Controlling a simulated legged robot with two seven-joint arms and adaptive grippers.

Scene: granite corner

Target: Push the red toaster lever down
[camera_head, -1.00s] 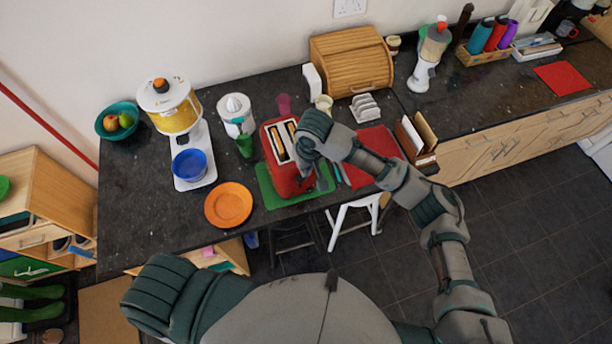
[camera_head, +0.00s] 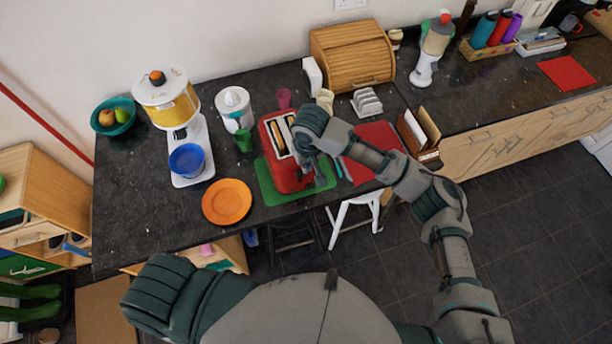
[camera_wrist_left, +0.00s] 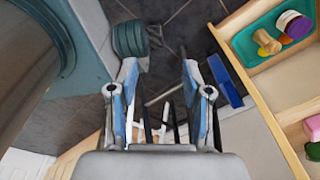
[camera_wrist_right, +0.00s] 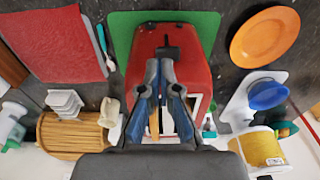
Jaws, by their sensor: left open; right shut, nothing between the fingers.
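The red toaster (camera_head: 276,150) stands on a green mat (camera_head: 266,186) on the dark counter, with bread in its slots. My right gripper (camera_head: 320,180) is shut and empty at the toaster's near end, on its right side. In the right wrist view my right fingertips (camera_wrist_right: 165,64) overlap the toaster's red end (camera_wrist_right: 196,62), just by a dark lever-like part (camera_wrist_right: 167,47). I cannot tell whether they touch it or how far down it is. My left gripper (camera_wrist_left: 159,72) is open and empty, low over the floor and away from the toaster.
An orange plate (camera_head: 227,202) lies left of the mat, and a red cloth (camera_head: 374,138) lies right. A green cup (camera_head: 244,141) and white juicer (camera_head: 234,108) stand behind. A white stool (camera_head: 352,214) is below the counter; an open drawer (camera_wrist_left: 262,95) is beside my left gripper.

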